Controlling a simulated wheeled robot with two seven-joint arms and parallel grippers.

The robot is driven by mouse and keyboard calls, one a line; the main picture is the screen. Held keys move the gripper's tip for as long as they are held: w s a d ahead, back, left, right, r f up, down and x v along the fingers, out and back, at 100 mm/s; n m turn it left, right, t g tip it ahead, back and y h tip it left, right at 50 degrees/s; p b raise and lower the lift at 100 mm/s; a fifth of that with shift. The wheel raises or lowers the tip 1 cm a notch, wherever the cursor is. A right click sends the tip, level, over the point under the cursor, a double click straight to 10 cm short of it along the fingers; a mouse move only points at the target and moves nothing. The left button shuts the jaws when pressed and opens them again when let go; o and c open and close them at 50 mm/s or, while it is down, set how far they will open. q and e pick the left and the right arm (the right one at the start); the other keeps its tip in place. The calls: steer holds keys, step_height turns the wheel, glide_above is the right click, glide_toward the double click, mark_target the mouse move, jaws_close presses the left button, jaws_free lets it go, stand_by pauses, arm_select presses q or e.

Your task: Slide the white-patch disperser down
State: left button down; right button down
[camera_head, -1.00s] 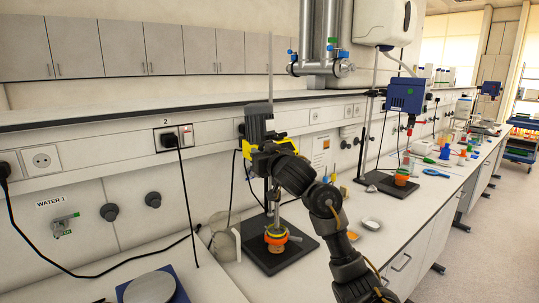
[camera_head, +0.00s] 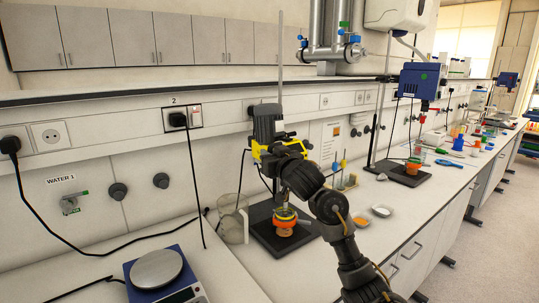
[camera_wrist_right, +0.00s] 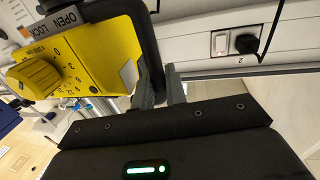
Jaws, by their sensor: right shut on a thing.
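The disperser (camera_head: 265,122) has a grey motor over a yellow body and hangs on an upright rod, its shaft reaching down to an orange vessel (camera_head: 284,229) on a black stand base. In the wrist view its yellow body (camera_wrist_right: 90,40) shows a pale patch, a dial and an "OPEN LOCK" label. My right gripper (camera_wrist_right: 161,88) is shut on the disperser, at the edge of the yellow body; my dark wrist partly covers it in the head view. The shaft's tip is hidden at the vessel. My left gripper is not in view.
A clear beaker (camera_head: 232,222) stands left of the base, and a balance (camera_head: 157,270) is at front left. White dishes (camera_head: 382,211) lie to the right. A blue disperser (camera_head: 413,86) stands further along the bench. Cables run along the wall.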

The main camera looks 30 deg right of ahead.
steer(key=shift+f, duration=0.45)
steer(key=c, duration=1.7)
jaws_free()
steer(key=shift+c, duration=0.2)
steer(key=shift+o, duration=1.2)
steer(key=shift+r, duration=0.15)
steer(key=s+a+p, duration=0.1)
steer(key=s+p, duration=0.3)
steer(key=s, duration=0.6)
steer(key=shift+s, duration=0.35)
